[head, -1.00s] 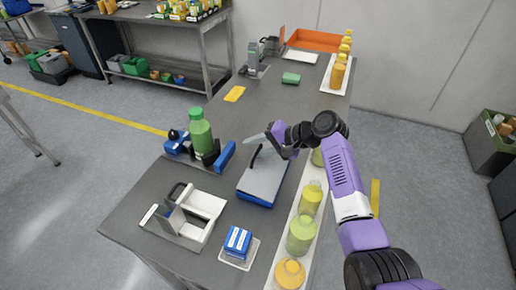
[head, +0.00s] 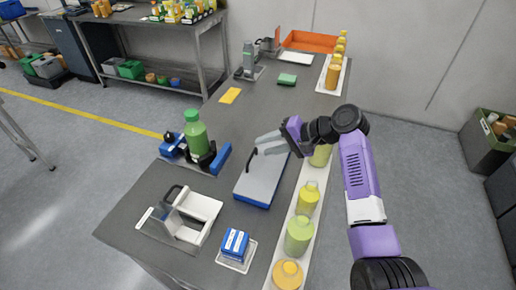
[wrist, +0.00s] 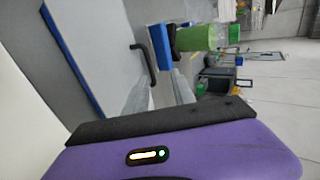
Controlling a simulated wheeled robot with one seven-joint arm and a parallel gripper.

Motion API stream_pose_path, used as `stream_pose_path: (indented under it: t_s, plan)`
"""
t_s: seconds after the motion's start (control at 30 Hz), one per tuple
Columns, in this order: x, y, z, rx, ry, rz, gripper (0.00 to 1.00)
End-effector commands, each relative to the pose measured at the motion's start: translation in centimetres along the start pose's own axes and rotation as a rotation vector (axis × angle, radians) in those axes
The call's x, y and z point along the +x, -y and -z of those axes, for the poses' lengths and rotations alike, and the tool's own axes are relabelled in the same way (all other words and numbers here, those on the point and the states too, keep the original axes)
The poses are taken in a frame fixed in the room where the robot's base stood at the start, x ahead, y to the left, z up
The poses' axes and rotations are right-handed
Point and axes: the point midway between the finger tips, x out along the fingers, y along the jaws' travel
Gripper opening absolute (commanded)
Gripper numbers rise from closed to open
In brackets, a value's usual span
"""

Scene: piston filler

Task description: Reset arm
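My gripper (head: 258,144) is above the bench, over the far end of a flat grey-topped, blue-based device (head: 262,181) with a black bent handle (head: 251,158). Its two grey fingers point left and stand apart in the wrist view (wrist: 158,92). Nothing shows clamped between them. The black handle (wrist: 146,58) appears close to the fingertips in the wrist view; I cannot tell whether they touch. My purple arm reaches in from the right, over the bench's right edge.
A green bottle (head: 195,133) stands in a blue holder at left. A white device (head: 187,214) and a blue box on a tray (head: 236,261) are nearer. Yellow and green bottles (head: 307,198) line the right edge, below my arm. The bench around the yellow card (head: 230,96) is clear.

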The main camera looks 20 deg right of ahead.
Motion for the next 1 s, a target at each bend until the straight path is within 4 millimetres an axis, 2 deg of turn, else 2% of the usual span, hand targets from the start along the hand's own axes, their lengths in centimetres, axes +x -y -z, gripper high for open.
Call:
stream_pose_path:
  t_s: [0.2, 0.7, 0.77, 1.0]
  plan:
    - [-1.9, 0.0, 0.0, 0.0, 0.0, 0.001, 0.31]
    - [-2.0, 0.1, 0.0, 0.0, 0.001, 0.0, 0.31]
    - [-2.3, 0.5, 0.0, 0.0, 0.001, 0.0, 0.31]
    - [-4.7, 3.9, 0.0, 0.0, 0.001, 0.0, 0.31]
